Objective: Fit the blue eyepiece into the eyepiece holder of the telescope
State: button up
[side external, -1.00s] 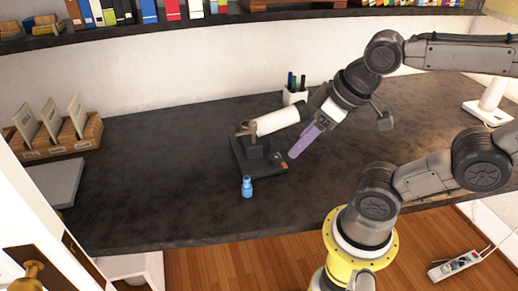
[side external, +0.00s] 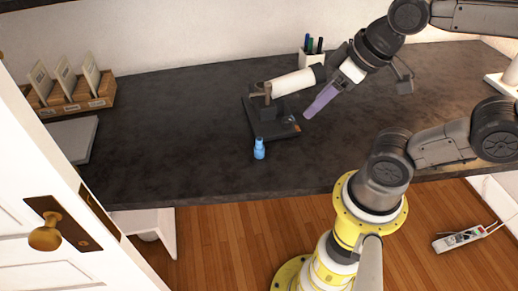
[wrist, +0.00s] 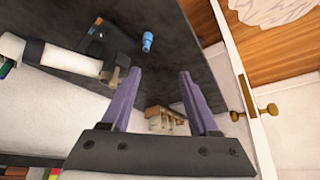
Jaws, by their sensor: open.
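The small blue eyepiece (side external: 259,149) stands upright on the dark desk, in front of the telescope's base. It also shows in the wrist view (wrist: 148,41), beyond the fingertips. The telescope (side external: 292,83) has a white tube on a black base, with a tan-grey fitting at the tube's left end. It also shows at the left of the wrist view (wrist: 70,60). I cannot clearly make out the opening of the eyepiece holder. My gripper (side external: 320,102) is above the desk, right of the telescope. Its purple fingers are apart and empty in the wrist view (wrist: 160,76).
A white pen cup (side external: 313,56) stands behind the telescope. A wooden card holder (side external: 72,98) and a grey flat object (side external: 72,138) lie at the desk's left. A white door (side external: 50,200) is at front left. The desk left of the telescope is clear.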

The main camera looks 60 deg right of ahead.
jog(key=m+g, duration=0.6)
jog(key=m, duration=1.3)
send_over(259, 139)
notch_tip(259, 139, down, 9)
notch_tip(259, 139, down, 8)
jog(key=shift+s+d+r, duration=0.1)
jog(key=shift+s+r, duration=0.05)
jog(key=shift+f, duration=3.1)
grip_shut()
